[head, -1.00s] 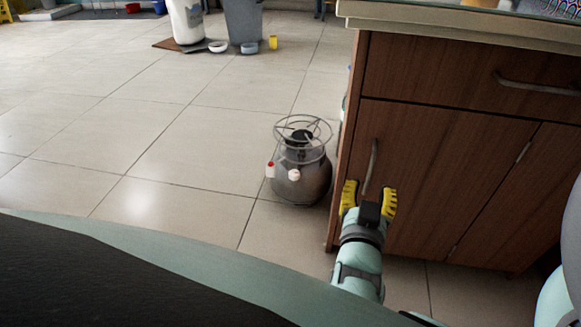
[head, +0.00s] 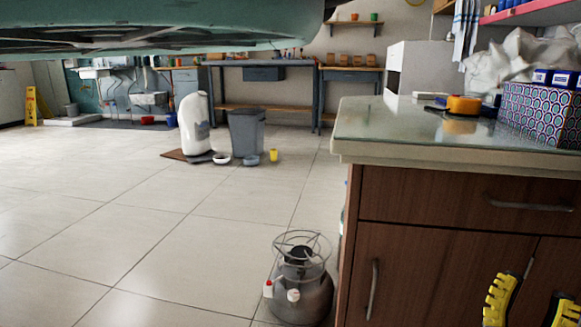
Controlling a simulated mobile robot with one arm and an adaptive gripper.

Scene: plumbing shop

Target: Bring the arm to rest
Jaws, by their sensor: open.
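My gripper (head: 531,302) is at the lower right of the head view, in front of the brown wooden cabinet (head: 420,265). Only its two yellow ribbed fingers show, standing apart with nothing between them. The rest of the gripper is below the picture's edge. Part of a cabinet handle shows near the left finger; I cannot tell whether they touch.
A gas bottle (head: 303,299) with a wire ring stands on the floor left of the cabinet. The countertop (head: 400,138) holds an orange tape measure (head: 464,105) and a patterned box (head: 541,112). A grey bin (head: 247,136) stands farther back. The tiled floor at left is clear.

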